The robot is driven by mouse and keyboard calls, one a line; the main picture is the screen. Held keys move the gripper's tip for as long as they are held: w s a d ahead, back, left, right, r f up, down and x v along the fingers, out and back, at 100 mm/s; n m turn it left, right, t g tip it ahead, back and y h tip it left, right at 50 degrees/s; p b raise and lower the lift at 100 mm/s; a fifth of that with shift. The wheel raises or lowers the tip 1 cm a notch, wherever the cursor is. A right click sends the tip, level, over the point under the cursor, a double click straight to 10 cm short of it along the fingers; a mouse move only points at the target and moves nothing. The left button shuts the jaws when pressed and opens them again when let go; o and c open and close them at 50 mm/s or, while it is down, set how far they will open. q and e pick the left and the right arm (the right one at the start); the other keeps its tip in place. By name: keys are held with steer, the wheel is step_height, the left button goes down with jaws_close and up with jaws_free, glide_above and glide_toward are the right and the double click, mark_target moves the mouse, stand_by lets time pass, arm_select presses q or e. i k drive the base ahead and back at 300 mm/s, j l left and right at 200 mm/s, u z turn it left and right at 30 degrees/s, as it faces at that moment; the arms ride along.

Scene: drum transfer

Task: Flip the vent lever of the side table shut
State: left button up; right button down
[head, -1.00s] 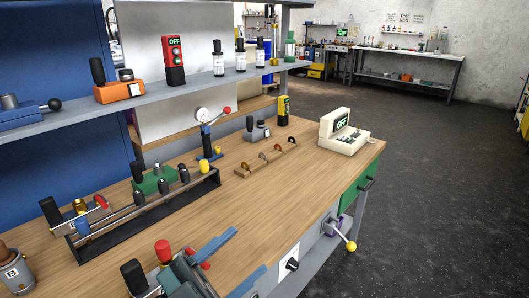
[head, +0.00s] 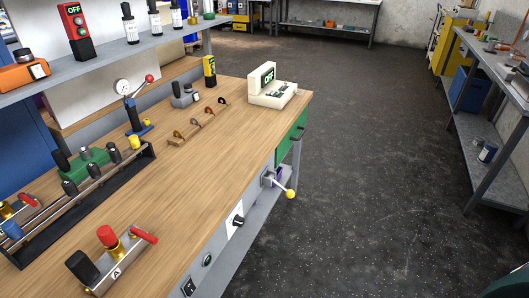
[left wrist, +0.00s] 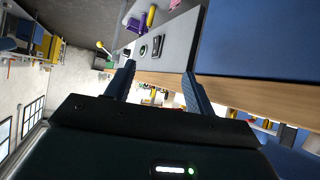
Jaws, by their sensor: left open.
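I cannot tell for certain which part is the vent lever. A table (head: 476,160) at the right edge of the head view carries several small items, too small to make out as a lever. On the wooden workbench, a metal block (head: 117,272) marked A has a red-handled lever (head: 143,236). A lever with a yellow ball knob (head: 290,194) sticks out from the bench front; the knob also shows in the left wrist view (left wrist: 100,44). My left gripper (left wrist: 158,70) is open and empty in the left wrist view. My right gripper is not in view.
Dark floor (head: 385,130) lies open between the bench and the right-hand table.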

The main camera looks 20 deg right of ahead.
mark_target(290, 193)
steer(key=i+l+u, duration=0.1)
steer(key=l, duration=0.25)
steer(key=i+l+u, duration=0.1)
steer(key=i+l, duration=0.15)
steer(key=i+l+u, duration=0.1)
steer(key=l, duration=0.35)
steer(key=i+l+u, duration=0.1)
steer(key=l, duration=0.25)
steer(key=i, duration=0.05)
